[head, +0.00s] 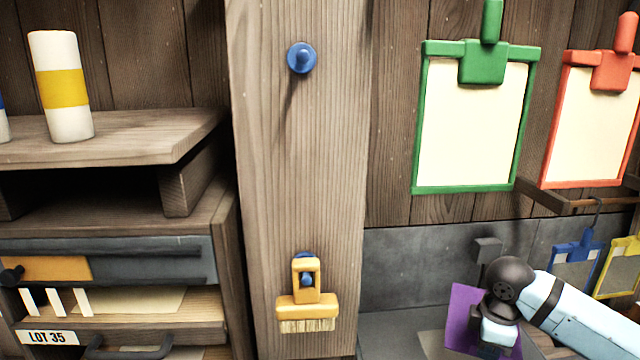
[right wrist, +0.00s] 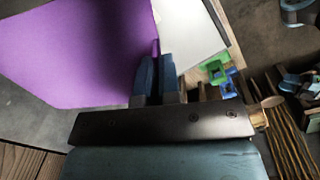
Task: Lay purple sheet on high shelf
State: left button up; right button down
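The purple sheet (head: 462,312) hangs at the lower right of the head view, partly hidden behind my right gripper (head: 497,338). In the right wrist view, the purple sheet (right wrist: 75,50) spreads flat at the upper left. There my right gripper's two blue fingers (right wrist: 156,72) are close together at the sheet's right edge, shut on it. The upper wooden shelf (head: 160,130) is at the left of the head view, far from the sheet. My left gripper is in neither view.
A white bottle with a yellow band (head: 62,88) stands on the upper shelf; the shelf's right part is bare. A wooden post (head: 300,170) with a blue peg (head: 301,58) and a hanging yellow brush (head: 307,300) stands between. Green (head: 475,125) and red (head: 590,120) clipboards hang at right.

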jog(key=s+a+f+m, duration=0.3)
jog(key=s+a+m, duration=0.5)
jog(key=m, duration=0.4)
jog(key=shift+m+g, duration=0.3)
jog(key=shift+m, duration=0.1)
jog(key=shift+w+r, duration=0.1)
jog(key=shift+w, duration=0.05)
jog(key=w+a+r+n, duration=0.1)
jog(key=a+r+n, duration=0.1)
jog(key=a+r, duration=0.6)
jog(key=w+a+r+n, duration=0.1)
jog(key=a+r+n, duration=0.25)
jog(key=r, duration=0.75)
jog(key=s+d+f+m, duration=0.1)
jog(key=d+f+m, duration=0.1)
jog(key=d+f, duration=0.3)
jog(key=s+d+f+m, duration=0.1)
jog(key=d+f+m, duration=0.2)
jog(key=f, duration=1.1)
jog(key=d, duration=0.3)
jog(key=shift+d+f, duration=0.15)
jog(key=shift+d, duration=0.05)
